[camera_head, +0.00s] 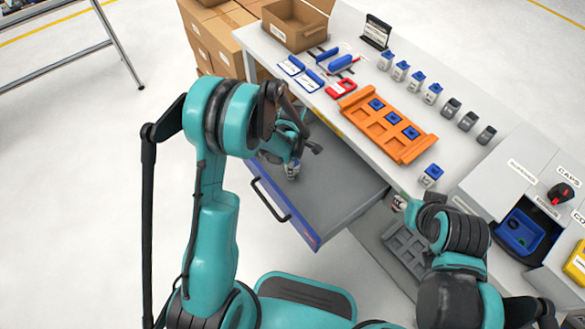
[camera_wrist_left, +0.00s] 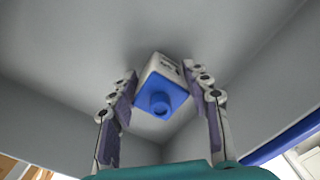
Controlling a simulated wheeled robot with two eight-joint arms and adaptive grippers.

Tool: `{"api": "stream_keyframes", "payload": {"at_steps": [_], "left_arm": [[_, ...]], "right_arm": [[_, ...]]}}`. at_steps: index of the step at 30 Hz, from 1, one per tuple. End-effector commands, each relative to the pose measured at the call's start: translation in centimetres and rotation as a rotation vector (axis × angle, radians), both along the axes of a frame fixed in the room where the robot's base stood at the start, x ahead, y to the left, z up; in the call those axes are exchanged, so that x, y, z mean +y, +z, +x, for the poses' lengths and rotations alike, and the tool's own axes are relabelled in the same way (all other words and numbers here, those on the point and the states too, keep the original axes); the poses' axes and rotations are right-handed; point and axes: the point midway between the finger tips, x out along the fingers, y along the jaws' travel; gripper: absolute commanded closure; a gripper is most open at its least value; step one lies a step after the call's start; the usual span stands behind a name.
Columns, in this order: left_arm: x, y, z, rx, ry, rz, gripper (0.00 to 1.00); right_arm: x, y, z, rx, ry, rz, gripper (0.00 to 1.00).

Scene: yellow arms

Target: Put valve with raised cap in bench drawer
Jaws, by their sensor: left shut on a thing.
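The bench drawer (camera_head: 335,189) is pulled open below the bench, with a blue-edged front and a dark handle. My left gripper (camera_head: 292,164) reaches down into it near its back left part. In the left wrist view my left gripper (camera_wrist_left: 159,84) is shut on the valve (camera_wrist_left: 160,98), a light grey body with a blue top and a raised round cap. Grey drawer surfaces surround it. A small part of the valve also shows under the gripper in the head view (camera_head: 292,174). My right gripper (camera_head: 402,203) is beside the bench's front edge, its fingers too small to read.
An orange tray (camera_head: 411,150) holds several blue-topped valves. More valves, some grey without blue tops, stand in a row behind it. One blue-topped valve (camera_head: 431,176) stands near the front edge. Labelled bins with a blue box (camera_head: 520,231) are at the right. The drawer floor looks otherwise bare.

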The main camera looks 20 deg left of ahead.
Motion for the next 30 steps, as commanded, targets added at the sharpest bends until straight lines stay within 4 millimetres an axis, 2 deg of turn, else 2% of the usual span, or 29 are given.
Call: {"api": "stream_keyframes", "payload": {"at_steps": [1, 11, 12, 14, 15, 25, 30], "left_arm": [[0.0, -0.6, 0.0, 0.000, 0.000, 0.000, 0.83], [0.0, -0.7, 0.0, 0.000, 0.000, 0.000, 0.83], [0.0, -0.8, 0.0, 0.000, 0.000, 0.000, 0.50], [0.0, -0.7, 0.0, 0.000, 0.000, 0.000, 0.34], [0.0, -0.7, 0.0, 0.000, 0.000, 0.000, 0.32], [0.0, -0.4, 0.0, 0.000, 0.000, 0.000, 0.32], [0.0, 2.1, 0.0, 0.000, 0.000, 0.000, 0.32]], "right_arm": [[0.0, -0.3, 0.0, 0.000, 0.000, 0.000, 0.60], [0.0, -0.5, 0.0, 0.000, 0.000, 0.000, 0.60], [0.0, -0.6, 0.0, 0.000, 0.000, 0.000, 0.60], [0.0, -0.5, 0.0, 0.000, 0.000, 0.000, 0.60], [0.0, -0.5, 0.0, 0.000, 0.000, 0.000, 0.60], [0.0, -0.2, 0.0, 0.000, 0.000, 0.000, 0.60], [0.0, 1.0, 0.0, 0.000, 0.000, 0.000, 0.60]]}}
